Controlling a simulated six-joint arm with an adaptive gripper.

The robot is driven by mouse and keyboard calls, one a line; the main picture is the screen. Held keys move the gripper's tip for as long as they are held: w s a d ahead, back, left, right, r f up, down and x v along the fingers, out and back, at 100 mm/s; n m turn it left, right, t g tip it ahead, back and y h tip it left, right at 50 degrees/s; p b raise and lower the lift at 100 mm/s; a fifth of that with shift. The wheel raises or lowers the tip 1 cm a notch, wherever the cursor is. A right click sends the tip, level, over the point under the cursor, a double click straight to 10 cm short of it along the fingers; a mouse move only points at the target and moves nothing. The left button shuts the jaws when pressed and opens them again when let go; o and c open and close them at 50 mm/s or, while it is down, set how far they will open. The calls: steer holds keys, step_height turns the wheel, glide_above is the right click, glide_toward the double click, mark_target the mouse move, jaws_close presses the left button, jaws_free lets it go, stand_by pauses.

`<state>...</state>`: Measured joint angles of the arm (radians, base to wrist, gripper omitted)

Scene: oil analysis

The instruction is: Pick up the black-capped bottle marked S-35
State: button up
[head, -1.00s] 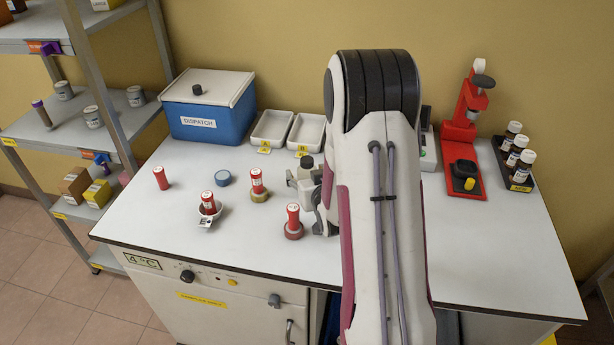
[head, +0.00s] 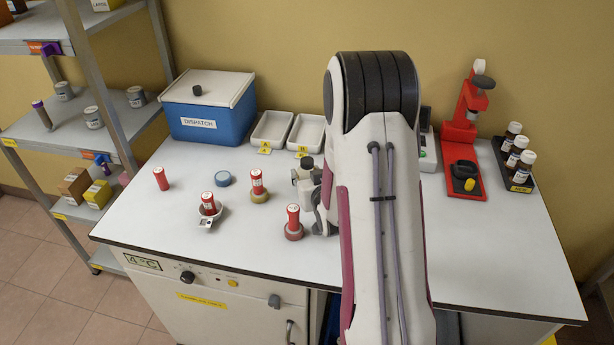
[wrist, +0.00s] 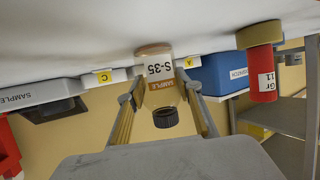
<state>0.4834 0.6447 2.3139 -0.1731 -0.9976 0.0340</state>
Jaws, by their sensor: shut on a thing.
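The black-capped bottle marked S-35 (wrist: 160,68) is clear, with a white label and an amber-brown sample band. It shows upside down in the wrist view, where the picture is inverted, its base at or close to the bench top; I cannot tell if it touches. My gripper (wrist: 161,84) is shut on it, one finger on each side. In the head view the bottle's dark cap (head: 306,162) shows just left of my arm. My gripper (head: 312,190) is there too, partly hidden behind the arm, which also hides much of the bottle.
Red tubes stand to the left, one alone (head: 161,179), others on round bases (head: 293,233). A blue disc (head: 223,178) lies among them. Two white trays (head: 271,128) and a blue dispatch box (head: 205,122) stand behind. A red press (head: 461,150) and racked bottles (head: 515,155) are right.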

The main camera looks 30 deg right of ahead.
mark_target(306, 159)
steer(key=shift+r, duration=0.2)
steer(key=shift+r, duration=4.8)
